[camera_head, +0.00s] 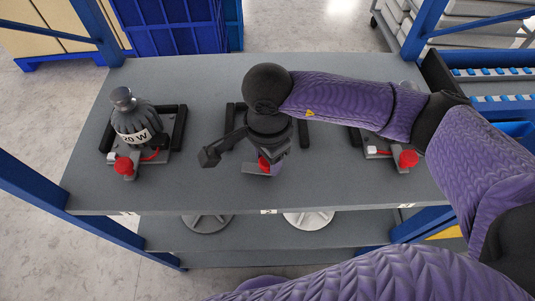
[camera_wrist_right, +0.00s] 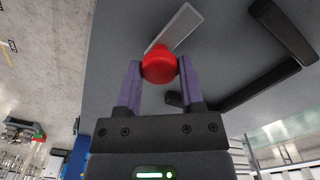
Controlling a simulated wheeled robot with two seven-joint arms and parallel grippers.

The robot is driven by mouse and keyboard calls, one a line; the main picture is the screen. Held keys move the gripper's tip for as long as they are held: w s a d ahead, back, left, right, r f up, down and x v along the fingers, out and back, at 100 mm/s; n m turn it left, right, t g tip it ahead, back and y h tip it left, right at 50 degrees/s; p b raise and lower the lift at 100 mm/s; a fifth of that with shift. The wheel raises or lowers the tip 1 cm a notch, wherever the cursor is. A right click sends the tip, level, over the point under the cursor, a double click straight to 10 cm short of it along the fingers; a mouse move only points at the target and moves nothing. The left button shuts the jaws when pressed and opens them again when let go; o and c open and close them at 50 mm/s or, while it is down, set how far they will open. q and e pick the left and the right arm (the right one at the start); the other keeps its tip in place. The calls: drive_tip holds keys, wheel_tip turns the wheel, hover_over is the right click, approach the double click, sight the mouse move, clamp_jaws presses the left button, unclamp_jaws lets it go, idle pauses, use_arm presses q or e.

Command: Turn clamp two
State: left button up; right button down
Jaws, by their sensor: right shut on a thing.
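The middle clamp, clamp two by its place in the row, has a red knob (camera_head: 264,162) and a grey metal strip (camera_head: 258,174). My right gripper (camera_head: 268,157) comes down over this clamp and hides most of it. In the right wrist view the red knob (camera_wrist_right: 159,65) sits between the two purple fingers of my right gripper (camera_wrist_right: 160,72), which are shut on it. The grey strip (camera_wrist_right: 174,28) shows just beyond the knob. Black bars (camera_wrist_right: 262,80) of the clamp stand to the right. My left gripper is not in view.
The left clamp (camera_head: 125,166) has a red knob and bears a dark lamp-like object (camera_head: 134,122) labelled with a number and W. The right clamp's red knob (camera_head: 408,159) shows below my right arm. The grey tabletop (camera_head: 205,80) is bare between clamps. Blue posts (camera_head: 104,40) rise at the corners.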

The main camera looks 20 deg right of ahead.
drive_tip(key=m, duration=0.4)
drive_tip(key=shift+m, duration=0.3)
drive_tip(key=m, duration=0.3)
drive_tip(key=shift+m, duration=0.3)
drive_tip(key=m, duration=0.4)
drive_tip(key=shift+r, duration=0.1)
drive_tip(key=shift+m+p, duration=0.4)
drive_tip(key=shift+m, duration=1.7)
drive_tip(key=shift+c, duration=1.1)
unclamp_jaws()
